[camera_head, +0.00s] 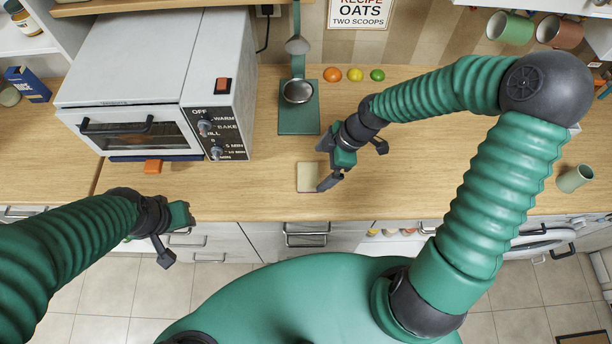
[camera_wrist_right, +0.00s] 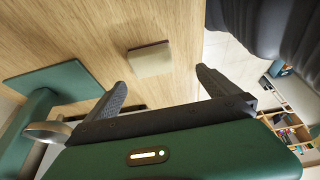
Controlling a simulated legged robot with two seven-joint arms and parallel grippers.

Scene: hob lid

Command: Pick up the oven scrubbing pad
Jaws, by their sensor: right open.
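A flat, square beige pad (camera_head: 308,177) lies on the wooden counter near its front edge. In the right wrist view the pad (camera_wrist_right: 150,60) lies just beyond the fingertips, across the gap between them. My right gripper (camera_head: 325,166) is over the counter at the pad's right side, with one finger overlapping the pad's right edge in the head view. In the wrist view this gripper (camera_wrist_right: 161,78) is open, with nothing between its fingers. My left gripper (camera_head: 176,236) is in front of the counter edge, away from the pad; its finger opening is not clear.
A green stand with a metal dish (camera_head: 298,91) is behind the pad. Fruits (camera_head: 355,75) lie at the back. A green cup (camera_head: 575,179) is far right. Counter around the pad is clear.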

